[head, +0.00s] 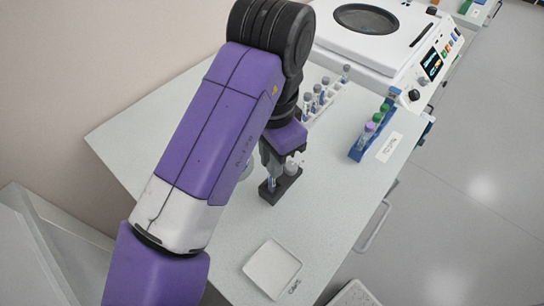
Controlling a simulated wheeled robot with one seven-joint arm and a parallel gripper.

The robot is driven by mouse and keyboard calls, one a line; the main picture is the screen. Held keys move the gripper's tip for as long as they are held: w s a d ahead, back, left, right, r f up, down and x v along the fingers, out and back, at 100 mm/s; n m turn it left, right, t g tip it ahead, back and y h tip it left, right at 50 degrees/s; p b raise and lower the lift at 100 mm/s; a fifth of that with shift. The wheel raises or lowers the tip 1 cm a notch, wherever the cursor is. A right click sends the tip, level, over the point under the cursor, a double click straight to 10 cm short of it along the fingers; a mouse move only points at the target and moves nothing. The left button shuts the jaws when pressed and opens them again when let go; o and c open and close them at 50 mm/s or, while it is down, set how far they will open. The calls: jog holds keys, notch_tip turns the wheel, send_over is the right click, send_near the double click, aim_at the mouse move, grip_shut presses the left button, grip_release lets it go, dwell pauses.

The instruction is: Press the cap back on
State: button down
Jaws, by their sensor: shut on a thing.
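My gripper (281,158) points down over a small dark block holder (289,185) on the bench, close above it. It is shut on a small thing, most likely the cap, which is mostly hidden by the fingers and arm. A slim tube (271,184) stands upright in the holder at its left. Whether the cap touches a tube cannot be told from here. A white square tray (271,268) labelled for caps lies in front and looks empty.
A white rack (325,103) with several capped tubes stands behind the gripper. A blue rack (357,153) with green- and purple-capped tubes stands to the right, beside a label card (390,147). A white centrifuge-like machine (385,42) fills the back. The bench is clear between holder and tray.

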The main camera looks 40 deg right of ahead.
jog(key=shift+f, duration=0.3)
dwell(0.5)
jog(key=c, duration=1.3)
grip_release()
jog(key=shift+r, duration=3.95)
